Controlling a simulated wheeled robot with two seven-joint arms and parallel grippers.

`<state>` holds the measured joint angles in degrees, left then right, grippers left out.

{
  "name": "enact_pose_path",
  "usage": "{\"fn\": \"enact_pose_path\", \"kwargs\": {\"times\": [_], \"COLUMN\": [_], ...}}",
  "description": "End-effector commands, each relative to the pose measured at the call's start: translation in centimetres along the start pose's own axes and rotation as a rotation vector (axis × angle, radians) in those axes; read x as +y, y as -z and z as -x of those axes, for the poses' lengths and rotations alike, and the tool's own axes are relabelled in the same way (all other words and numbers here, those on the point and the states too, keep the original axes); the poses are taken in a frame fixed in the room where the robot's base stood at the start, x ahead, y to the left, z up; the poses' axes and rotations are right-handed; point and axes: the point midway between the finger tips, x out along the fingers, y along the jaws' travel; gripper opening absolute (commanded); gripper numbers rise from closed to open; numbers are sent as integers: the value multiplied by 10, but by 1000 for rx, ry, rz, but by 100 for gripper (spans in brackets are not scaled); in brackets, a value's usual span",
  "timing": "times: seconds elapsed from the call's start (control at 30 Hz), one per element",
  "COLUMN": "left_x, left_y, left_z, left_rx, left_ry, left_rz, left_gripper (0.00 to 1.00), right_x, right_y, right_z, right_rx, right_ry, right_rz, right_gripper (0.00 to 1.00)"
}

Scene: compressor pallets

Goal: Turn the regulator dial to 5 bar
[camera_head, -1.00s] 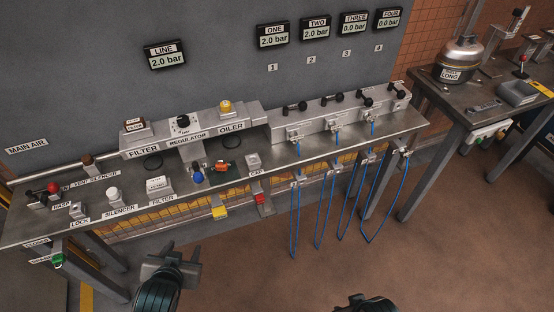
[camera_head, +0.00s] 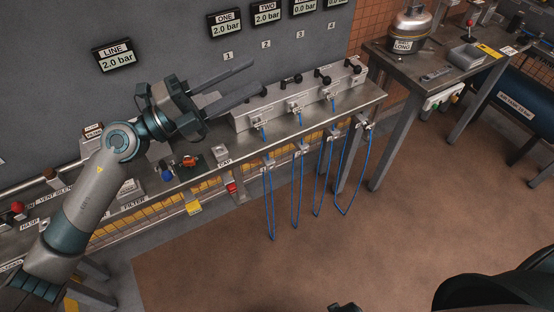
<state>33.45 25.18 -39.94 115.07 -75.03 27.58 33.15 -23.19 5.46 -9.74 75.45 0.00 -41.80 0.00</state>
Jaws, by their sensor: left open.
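The regulator and its dial are hidden behind my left gripper and forearm in the head view. My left gripper (camera_head: 257,75) is open and empty, its two fingers pointing right above the bench, in front of the wall. I cannot tell its exact distance from the dial. The LINE display (camera_head: 117,61) on the wall reads 2.0 bar. A small dark piece at the bottom edge seems to be my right gripper (camera_head: 345,308); its fingers are not clear.
Displays ONE (camera_head: 226,24) and TWO (camera_head: 267,13) read 2.0 bar. Several black-knobbed valves with blue hoses (camera_head: 269,205) line the bench's right part. A blue knob (camera_head: 167,174) and an orange-red part (camera_head: 190,161) sit below my gripper. A second table (camera_head: 400,62) stands at right.

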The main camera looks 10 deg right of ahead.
Motion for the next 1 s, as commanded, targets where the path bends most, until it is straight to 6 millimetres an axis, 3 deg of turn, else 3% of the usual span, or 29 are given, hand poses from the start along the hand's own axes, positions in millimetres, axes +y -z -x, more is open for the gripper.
{"fn": "enact_pose_path", "kwargs": {"times": [0.17, 0.27, 0.4, 0.53, 0.7, 0.83, 1.0], "left_x": [51, 79, 100, 93, 62, 44, 40], "left_y": [-9, -32, -84, -139, -190, -206, -210], "left_z": [8, 33, 87, 151, 219, 246, 254], "left_rx": [189, 243, 253, 189, 67, 4, -12], "left_ry": [-376, -615, -972, -1295, -1597, -1708, -1739], "left_rz": [-187, -268, -354, -395, -400, -391, -387], "left_gripper": [47, 47, 47, 47, 47, 47, 47], "right_x": [-2, -3, -3, -4, -4, -4, -4], "right_y": [-40, -62, -95, -125, -152, -163, -165], "right_z": [-33, -48, -65, -76, -83, -84, -85], "right_rx": [-25, -37, -53, -67, -77, -82, -81], "right_ry": [2, 3, 5, 5, 6, 6, 6], "right_rz": [5, 8, 11, 15, 18, 20, 20], "right_gripper": [27, 27, 27, 27, 27, 27, 27]}}
